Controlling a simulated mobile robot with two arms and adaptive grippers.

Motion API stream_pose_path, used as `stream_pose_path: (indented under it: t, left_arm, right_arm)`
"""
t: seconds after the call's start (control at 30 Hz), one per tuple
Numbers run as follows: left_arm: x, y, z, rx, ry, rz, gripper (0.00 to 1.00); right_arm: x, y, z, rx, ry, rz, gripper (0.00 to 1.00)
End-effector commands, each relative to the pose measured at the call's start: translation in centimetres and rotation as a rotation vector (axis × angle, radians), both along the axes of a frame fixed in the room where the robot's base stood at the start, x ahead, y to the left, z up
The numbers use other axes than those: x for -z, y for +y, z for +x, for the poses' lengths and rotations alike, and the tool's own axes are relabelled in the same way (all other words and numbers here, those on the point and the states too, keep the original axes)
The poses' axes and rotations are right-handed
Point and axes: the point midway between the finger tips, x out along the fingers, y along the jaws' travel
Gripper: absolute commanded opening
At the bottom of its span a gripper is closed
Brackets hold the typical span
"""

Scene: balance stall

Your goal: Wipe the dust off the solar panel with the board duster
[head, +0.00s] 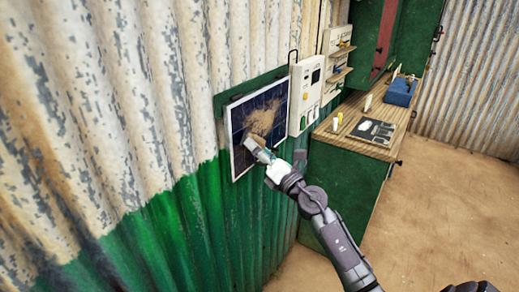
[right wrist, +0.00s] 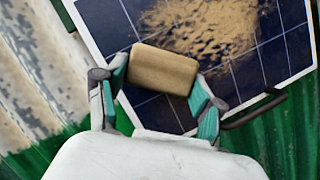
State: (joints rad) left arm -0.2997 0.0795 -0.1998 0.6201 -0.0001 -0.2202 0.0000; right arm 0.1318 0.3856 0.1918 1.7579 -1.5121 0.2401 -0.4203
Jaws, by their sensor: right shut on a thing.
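The solar panel (head: 238,128) is mounted on the corrugated wall, with a white frame and dark blue cells. A tan patch of dust (head: 264,117) covers its middle and upper right; the dust also shows in the right wrist view (right wrist: 210,28). My right gripper (head: 260,153) is at the panel's lower part, shut on the board duster (right wrist: 163,69), a tan block between its teal-padded fingers. The duster is in front of the panel just below the dust; I cannot tell whether it touches. The cells around the duster look clean.
A green cabinet with a wooden top (head: 340,130) stands beyond, holding a dark tray (head: 372,131) and a blue box (head: 402,90). The floor (head: 440,200) at right is clear.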

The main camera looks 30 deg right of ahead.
Motion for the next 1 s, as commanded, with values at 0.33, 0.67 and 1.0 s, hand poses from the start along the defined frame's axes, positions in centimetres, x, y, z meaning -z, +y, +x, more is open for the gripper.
stream_pose_path:
  t: [0.33,0.67,1.0]
  left_arm:
    - [0.0,0.0,0.0,-0.001,0.000,0.000,0.40]
    - [0.2,0.0,0.0,-0.001,0.000,0.000,0.40]
    - [1.8,0.0,0.0,0.000,0.000,0.000,0.40]
  right_arm:
    - [0.0,0.3,0.7,0.000,0.000,0.001,0.40]
    - [0.1,0.0,1.0,0.001,-0.001,0.000,0.40]
    - [0.2,-2.7,2.0,0.001,0.000,-0.002,0.40]
